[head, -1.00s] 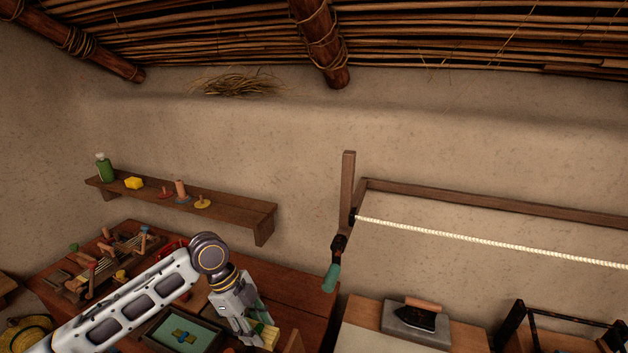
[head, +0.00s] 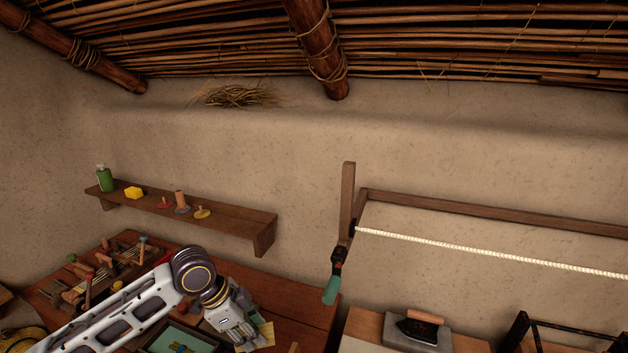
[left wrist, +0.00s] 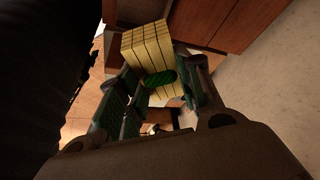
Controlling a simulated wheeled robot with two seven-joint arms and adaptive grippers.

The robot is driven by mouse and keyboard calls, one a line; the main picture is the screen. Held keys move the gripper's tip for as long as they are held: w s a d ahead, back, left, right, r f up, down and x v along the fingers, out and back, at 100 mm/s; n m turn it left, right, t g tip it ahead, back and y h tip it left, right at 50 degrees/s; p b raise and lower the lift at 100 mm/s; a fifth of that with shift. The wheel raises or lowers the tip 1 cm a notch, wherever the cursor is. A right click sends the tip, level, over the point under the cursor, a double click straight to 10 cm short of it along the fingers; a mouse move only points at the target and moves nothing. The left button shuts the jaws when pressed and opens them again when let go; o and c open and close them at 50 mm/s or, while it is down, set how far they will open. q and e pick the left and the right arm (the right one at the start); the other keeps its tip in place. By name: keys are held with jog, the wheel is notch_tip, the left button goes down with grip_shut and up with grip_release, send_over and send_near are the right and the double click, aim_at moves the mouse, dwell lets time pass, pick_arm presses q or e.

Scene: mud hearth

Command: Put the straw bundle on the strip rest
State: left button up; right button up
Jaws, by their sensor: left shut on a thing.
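My left gripper (head: 256,333) is low in the head view, over the right part of the wooden workbench (head: 300,295). It is shut on the straw bundle (head: 267,334), a pale yellow blocky bundle with dark lines. In the left wrist view the bundle (left wrist: 146,45) sticks out beyond the green-padded fingers (left wrist: 170,92). A green patch shows on its near side. I cannot make out the strip rest for certain. A small wooden piece (head: 294,348) shows at the bottom edge beside the gripper. My right gripper is not in view.
A green-bottomed tray (head: 175,339) and a tool rack (head: 115,270) are on the bench. A crank with a teal handle (head: 331,290) hangs at the bench's right end.

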pick_arm(q)
jog(key=w+a+r+n+t+y+b, duration=0.2)
jog(key=w+a+n+t+y, duration=0.15)
jog(key=w+a+n, duration=0.7)
jog(key=s+d+f+n+b, duration=0.3)
jog(key=f+n, duration=0.1)
jog(key=f, duration=0.7)
jog(key=shift+s+f+n+y+b, duration=0.2)
jog(key=shift+f+n+y+b, duration=0.15)
jog(key=shift+y+b, duration=0.1)
dwell(0.5)
